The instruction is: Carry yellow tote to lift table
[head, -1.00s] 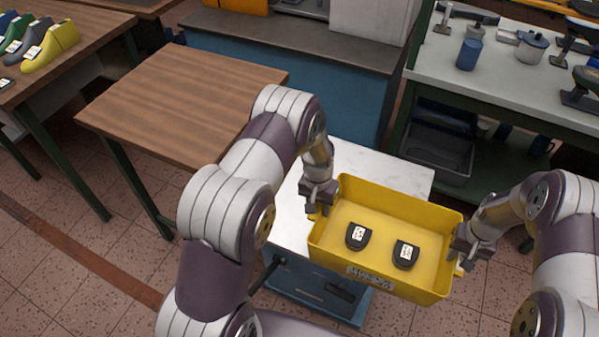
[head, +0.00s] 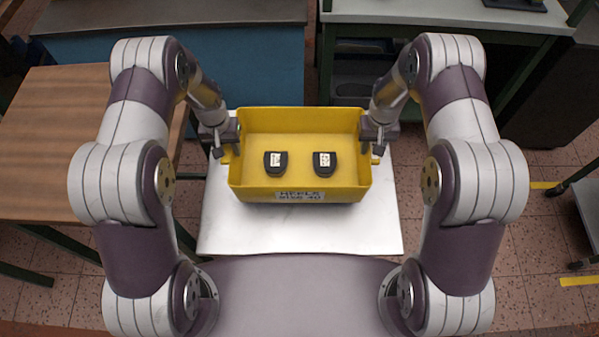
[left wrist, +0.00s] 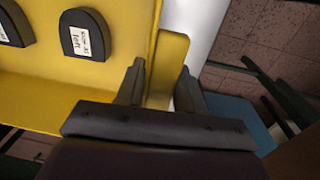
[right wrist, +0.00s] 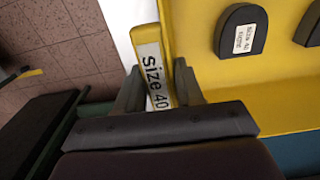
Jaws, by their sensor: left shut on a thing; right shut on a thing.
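The yellow tote (head: 300,120) is level at the middle of the head view, with two dark heel pieces (head: 275,163) (head: 325,163) inside and a "HEELS size 40" label on its near wall. My left gripper (head: 227,152) is shut on the tote's left end tab, which shows between its fingers in the left wrist view (left wrist: 168,70). My right gripper (head: 374,150) is shut on the right end tab, labelled "size 40" in the right wrist view (right wrist: 152,70). A white-topped table (head: 300,235), apparently the lift table, lies under the tote. I cannot tell whether they touch.
A brown wooden table (head: 60,120) stands close on the left. A blue bench (head: 180,65) and a green-framed workbench (head: 440,12) stand behind. Tiled floor (head: 545,245) is open on the right, with a grey-topped stand (head: 590,205) at the edge.

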